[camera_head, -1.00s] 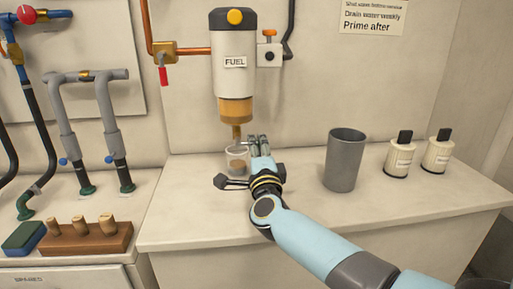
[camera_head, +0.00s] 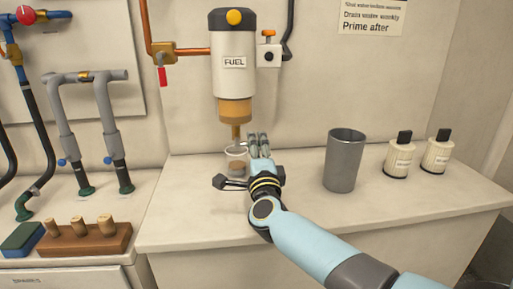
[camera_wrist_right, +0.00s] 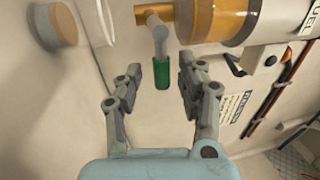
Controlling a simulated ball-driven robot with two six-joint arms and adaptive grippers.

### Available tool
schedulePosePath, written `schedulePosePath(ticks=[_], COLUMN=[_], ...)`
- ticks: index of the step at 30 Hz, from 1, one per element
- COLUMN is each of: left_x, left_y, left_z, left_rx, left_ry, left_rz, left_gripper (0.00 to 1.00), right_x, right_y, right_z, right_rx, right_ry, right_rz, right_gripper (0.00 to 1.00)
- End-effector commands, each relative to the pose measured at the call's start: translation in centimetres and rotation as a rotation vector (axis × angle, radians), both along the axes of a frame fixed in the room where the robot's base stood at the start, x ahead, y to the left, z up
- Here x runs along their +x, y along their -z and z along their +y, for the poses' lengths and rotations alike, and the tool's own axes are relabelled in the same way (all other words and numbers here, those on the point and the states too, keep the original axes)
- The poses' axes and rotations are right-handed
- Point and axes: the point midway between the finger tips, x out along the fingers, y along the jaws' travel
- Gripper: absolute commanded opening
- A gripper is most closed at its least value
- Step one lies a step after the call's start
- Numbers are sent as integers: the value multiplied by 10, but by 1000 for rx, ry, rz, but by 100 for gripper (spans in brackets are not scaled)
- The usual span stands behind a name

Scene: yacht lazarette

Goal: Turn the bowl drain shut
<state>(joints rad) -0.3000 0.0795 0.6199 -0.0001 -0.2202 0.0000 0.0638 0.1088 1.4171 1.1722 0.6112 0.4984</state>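The fuel filter (camera_head: 231,62) hangs on the wall with its amber bowl (camera_head: 235,111) at the bottom. The bowl drain (camera_head: 236,132) sticks down below it. In the right wrist view the drain lever's green tip (camera_wrist_right: 162,76) shows between the fingers, apart from both, with the amber bowl (camera_wrist_right: 218,18) above. My right gripper (camera_head: 259,138) is open and empty, just right of the drain in the head view; the wrist view shows its fingers (camera_wrist_right: 162,88) spread. A clear cup (camera_head: 236,162) with brownish contents stands below the drain. My left gripper is not in view.
A grey tumbler (camera_head: 344,162) and two cream canisters (camera_head: 399,160) stand to the right on the counter (camera_head: 425,195). A copper pipe valve with a red tag (camera_head: 163,77) is left of the filter. A wooden block with pegs (camera_head: 88,240) sits at the left.

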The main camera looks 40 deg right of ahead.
Motion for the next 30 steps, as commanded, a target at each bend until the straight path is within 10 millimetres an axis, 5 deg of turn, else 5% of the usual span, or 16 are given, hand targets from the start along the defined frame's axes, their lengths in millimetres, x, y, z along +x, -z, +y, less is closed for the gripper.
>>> schedulePosePath(ticks=[8,21,30], left_x=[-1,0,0], left_y=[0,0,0], left_z=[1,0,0], left_rx=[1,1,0], left_ry=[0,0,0], left_rz=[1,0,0], left_gripper=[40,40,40], right_x=[-15,-89,-100], right_y=[4,22,23], right_z=[9,55,62], right_rx=[0,3,-1], right_ry=[-1,1,0], right_rz=[1,2,-1], right_gripper=[39,39,39])
